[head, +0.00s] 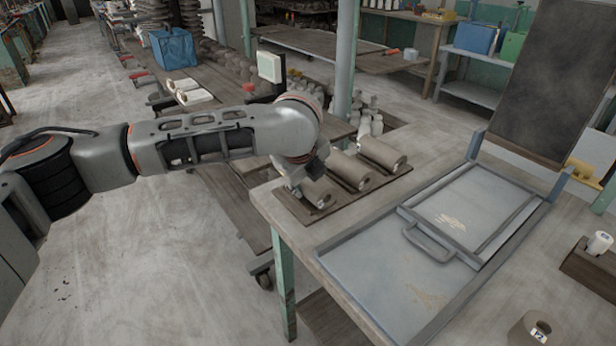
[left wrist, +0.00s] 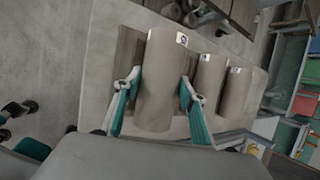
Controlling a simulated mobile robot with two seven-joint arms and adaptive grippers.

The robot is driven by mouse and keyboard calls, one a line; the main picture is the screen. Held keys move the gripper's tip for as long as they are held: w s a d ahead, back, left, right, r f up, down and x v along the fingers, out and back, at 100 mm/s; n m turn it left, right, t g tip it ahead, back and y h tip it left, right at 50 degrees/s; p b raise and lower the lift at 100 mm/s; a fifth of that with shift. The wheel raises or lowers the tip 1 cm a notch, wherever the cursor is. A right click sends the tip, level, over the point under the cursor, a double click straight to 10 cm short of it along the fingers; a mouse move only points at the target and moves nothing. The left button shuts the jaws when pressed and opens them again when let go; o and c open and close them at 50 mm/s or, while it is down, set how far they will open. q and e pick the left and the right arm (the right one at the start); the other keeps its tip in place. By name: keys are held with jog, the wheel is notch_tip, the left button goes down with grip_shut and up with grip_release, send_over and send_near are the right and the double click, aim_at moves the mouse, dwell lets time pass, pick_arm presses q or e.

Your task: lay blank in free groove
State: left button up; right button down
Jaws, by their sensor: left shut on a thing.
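A dark grooved board (head: 301,213) lies on the near left part of the workbench. Two grey-brown clay blanks (head: 349,170) (head: 383,155) lie side by side on it. My left gripper (head: 308,184) is at the board's left end, shut on a third clay blank (head: 321,194), which is partly hidden by it. In the left wrist view the held blank (left wrist: 161,85) sits between the two fingers (left wrist: 157,100), with a small label on its far end. The two other blanks (left wrist: 208,78) (left wrist: 236,90) show to its right. I cannot tell whether the held blank touches the board.
A metal tray with a handle (head: 428,244) fills the bench right of the board. A labelled roll (head: 532,331) stands at the bottom right, and a dark upright panel (head: 550,75) at the back right.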

pick_arm(q)
jog(key=shift+r, duration=0.15)
dwell(0.7)
jog(key=shift+s+f+p, duration=0.1)
jog(key=shift+f+p, duration=0.25)
jog(key=shift+f, duration=0.25)
jog(key=shift+s+f, duration=0.1)
jog(key=shift+f, duration=0.15)
jog(key=o, duration=1.7)
jog(key=shift+f, duration=0.15)
jog(key=shift+c, duration=0.2)
jog(key=shift+r, duration=0.25)
